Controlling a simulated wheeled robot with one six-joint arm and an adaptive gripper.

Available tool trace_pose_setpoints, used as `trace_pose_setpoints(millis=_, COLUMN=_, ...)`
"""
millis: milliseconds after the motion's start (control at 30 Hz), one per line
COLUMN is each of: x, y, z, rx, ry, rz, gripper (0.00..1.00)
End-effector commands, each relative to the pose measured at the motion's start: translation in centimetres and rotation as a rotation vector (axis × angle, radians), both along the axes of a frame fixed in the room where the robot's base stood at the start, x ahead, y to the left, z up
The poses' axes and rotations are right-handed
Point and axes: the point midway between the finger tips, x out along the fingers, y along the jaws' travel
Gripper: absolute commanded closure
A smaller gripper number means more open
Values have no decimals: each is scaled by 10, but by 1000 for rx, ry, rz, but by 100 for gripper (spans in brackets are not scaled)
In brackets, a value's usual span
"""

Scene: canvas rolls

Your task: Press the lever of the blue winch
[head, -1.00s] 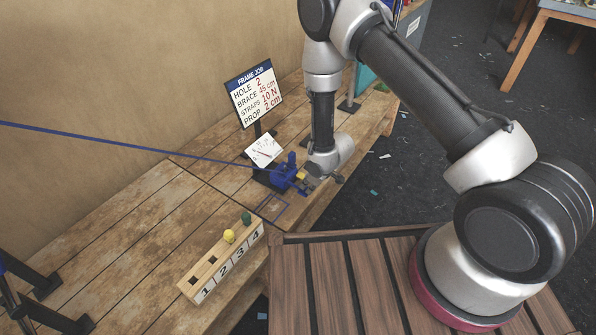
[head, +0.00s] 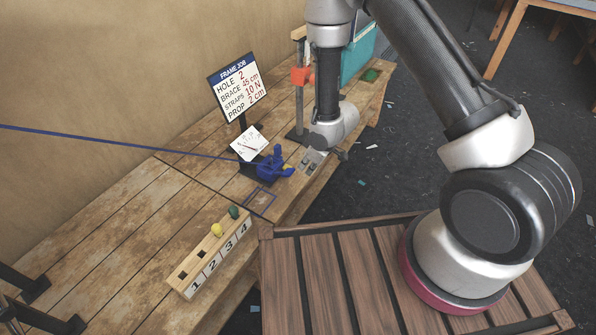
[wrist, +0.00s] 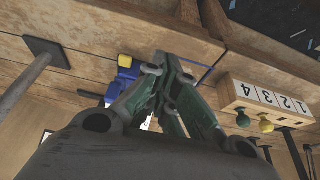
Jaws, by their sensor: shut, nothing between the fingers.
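The blue winch (head: 272,163) sits on the bench with a blue strap (head: 130,142) running into it from the left. My gripper (head: 309,163) is just right of the lever, with a small gap in the head view. In the wrist view the dark green fingers (wrist: 160,60) are shut and empty. There the winch (wrist: 118,82) and yellow lever end (wrist: 125,61) show left of the fingers, partly hidden by them.
A white gauge card (head: 248,143) and the job sign (head: 238,86) stand behind the winch. A numbered wooden block (head: 208,262) with a yellow and a green peg is nearer. A post with an orange clamp (head: 301,76) stands behind my gripper.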

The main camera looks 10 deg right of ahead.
Motion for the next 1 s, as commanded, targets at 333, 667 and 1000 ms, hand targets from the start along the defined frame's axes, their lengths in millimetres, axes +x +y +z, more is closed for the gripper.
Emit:
trace_pose_setpoints(millis=333, x=-14, y=-18, z=22, rx=1, ry=-1, rz=1, gripper=100)
trace_pose_setpoints(millis=667, x=-14, y=-18, z=22, rx=0, ry=0, rz=1, gripper=100)
trace_pose_setpoints(millis=1000, x=-14, y=-18, z=22, rx=0, ry=0, rz=0, gripper=95)
